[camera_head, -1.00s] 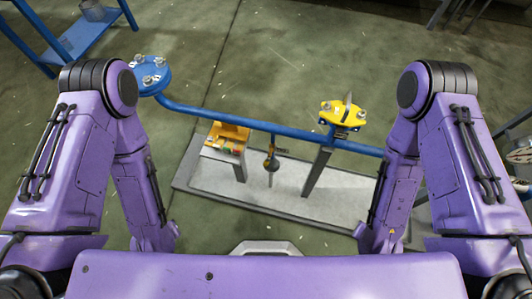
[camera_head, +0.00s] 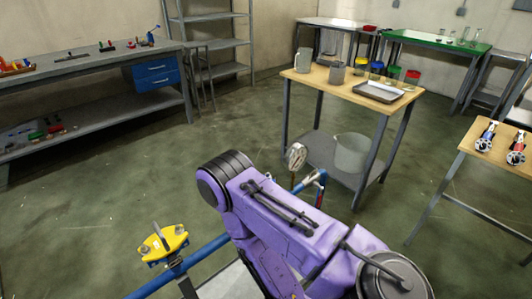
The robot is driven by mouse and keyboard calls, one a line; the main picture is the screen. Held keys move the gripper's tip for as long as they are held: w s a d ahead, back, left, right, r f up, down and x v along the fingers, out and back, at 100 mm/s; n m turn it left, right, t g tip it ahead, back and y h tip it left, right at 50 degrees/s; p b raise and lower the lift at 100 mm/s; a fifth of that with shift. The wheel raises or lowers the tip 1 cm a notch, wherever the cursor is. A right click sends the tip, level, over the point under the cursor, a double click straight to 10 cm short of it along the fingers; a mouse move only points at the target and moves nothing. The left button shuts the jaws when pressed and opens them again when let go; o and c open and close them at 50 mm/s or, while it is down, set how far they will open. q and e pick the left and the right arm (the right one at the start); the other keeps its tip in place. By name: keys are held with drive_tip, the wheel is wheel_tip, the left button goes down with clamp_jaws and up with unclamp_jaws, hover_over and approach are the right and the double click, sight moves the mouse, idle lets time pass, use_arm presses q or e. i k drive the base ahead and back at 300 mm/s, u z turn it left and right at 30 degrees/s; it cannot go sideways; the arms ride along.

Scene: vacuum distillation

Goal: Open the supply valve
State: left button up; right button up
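A blue pipe (camera_head: 205,255) runs up from the lower left and passes behind my purple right arm. A yellow flanged fitting (camera_head: 163,244) with bolts and an upright plate sits by the pipe at the lower left. Beyond my arm, a round dial gauge (camera_head: 296,155) stands beside a blue pipe end with a red part (camera_head: 319,185). I cannot tell which of these parts is the supply valve. My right arm hides the pipe's middle stretch. Neither gripper is in view.
A wooden-topped table (camera_head: 333,91) with metal containers and a tray stands beyond the gauge, a grey bucket (camera_head: 351,152) on its lower shelf. Another wooden table (camera_head: 486,152) is at right. A long workbench (camera_head: 95,66) is at left. The floor between is open.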

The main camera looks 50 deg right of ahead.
sight(320, 197)
drive_tip(key=z, duration=2)
drive_tip(key=k, duration=1)
drive_tip(key=z, duration=1.2)
drive_tip(key=i, duration=1.45)
drive_tip(key=u, duration=0.65)
